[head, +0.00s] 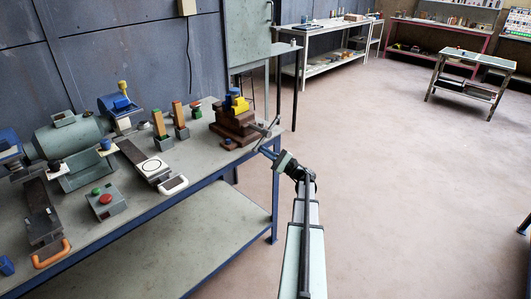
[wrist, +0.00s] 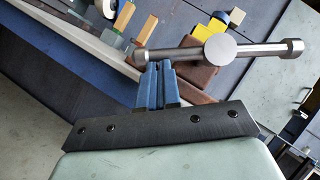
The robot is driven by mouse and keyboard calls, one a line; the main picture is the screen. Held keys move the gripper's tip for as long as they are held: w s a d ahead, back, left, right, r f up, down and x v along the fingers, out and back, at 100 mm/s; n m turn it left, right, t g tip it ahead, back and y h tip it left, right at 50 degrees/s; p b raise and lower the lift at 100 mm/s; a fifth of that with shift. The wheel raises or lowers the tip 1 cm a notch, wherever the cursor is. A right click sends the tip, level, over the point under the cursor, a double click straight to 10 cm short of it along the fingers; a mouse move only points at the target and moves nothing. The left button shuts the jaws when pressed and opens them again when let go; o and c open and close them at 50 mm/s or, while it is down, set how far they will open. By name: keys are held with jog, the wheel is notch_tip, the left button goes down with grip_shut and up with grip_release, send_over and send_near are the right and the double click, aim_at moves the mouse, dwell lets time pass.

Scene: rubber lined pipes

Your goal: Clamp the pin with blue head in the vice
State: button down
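The brown vice (head: 226,130) stands at the right end of the workbench, with a yellow piece (head: 240,105) and a blue piece (head: 233,92) on top. I cannot tell whether this blue piece is the pin's head. In the wrist view, the vice's metal handle bar (wrist: 262,49) crosses in front of my gripper (wrist: 155,66), with a blue piece (wrist: 216,26) and a yellow piece (wrist: 237,15) behind it. My gripper's blue fingers are close together, with nothing visible between them. Their tips are at the bar's left part; contact is unclear. My gripper (head: 266,152) is just off the bench's right end.
The bench (head: 205,170) also bears a green motor (head: 70,137), two wooden-topped blocks (head: 159,125), a box with a red button (head: 105,203) and a white-topped device (head: 153,167). A grey cabinet (head: 247,35) stands behind.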

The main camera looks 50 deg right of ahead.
jog(key=shift+f, duration=0.1)
jog(key=w+f+v, duration=0.1)
jog(key=f+v, duration=0.1)
jog(key=v, duration=1)
jog(key=shift+d+f, duration=0.3)
jog(key=shift+d, duration=0.25)
jog(key=c, duration=1.9)
grip_release()
